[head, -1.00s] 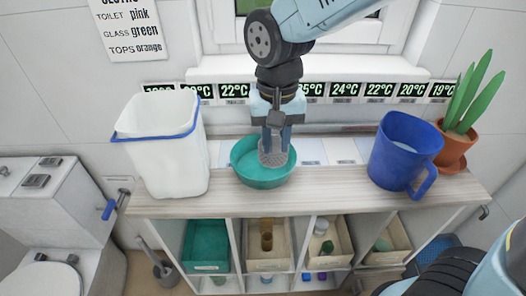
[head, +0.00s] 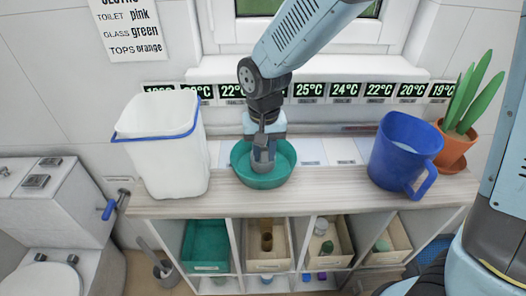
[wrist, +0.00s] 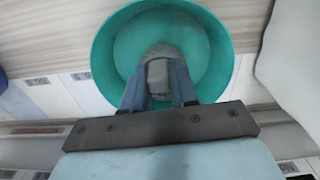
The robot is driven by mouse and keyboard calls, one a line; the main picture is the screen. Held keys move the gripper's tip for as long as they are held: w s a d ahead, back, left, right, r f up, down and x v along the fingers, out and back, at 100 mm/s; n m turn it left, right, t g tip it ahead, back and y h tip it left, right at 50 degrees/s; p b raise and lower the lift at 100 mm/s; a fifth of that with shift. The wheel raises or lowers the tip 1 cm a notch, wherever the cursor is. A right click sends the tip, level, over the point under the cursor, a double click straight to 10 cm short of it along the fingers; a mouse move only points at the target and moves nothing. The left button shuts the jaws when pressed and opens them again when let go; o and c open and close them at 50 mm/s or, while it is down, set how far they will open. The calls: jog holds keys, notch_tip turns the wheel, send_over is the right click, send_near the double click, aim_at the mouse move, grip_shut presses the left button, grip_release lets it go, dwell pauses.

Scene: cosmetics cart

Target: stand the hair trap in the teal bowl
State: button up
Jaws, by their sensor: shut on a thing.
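The teal bowl (head: 282,177) stands on the cart's top between a white bucket and a blue jug. My gripper (head: 263,158) reaches down into the bowl and is shut on the hair trap (head: 262,166), a grey piece mostly hidden by the fingers in the head view. In the wrist view the bowl (wrist: 220,62) surrounds the hair trap (wrist: 160,52), which sits between my two fingers (wrist: 160,85). I cannot tell whether the trap touches the bowl's floor.
The white bucket (head: 165,155) is left of the bowl. The blue jug (head: 397,155) and a potted plant (head: 455,150) stand to the right. A row of temperature displays (head: 345,90) runs behind. The cart's top between bowl and jug is clear.

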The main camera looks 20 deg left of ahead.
jog(key=shift+f, duration=0.2)
jog(key=o, duration=0.9)
jog(key=shift+f, duration=0.1)
jog(key=shift+o, duration=0.2)
notch_tip(320, 180, up, 12)
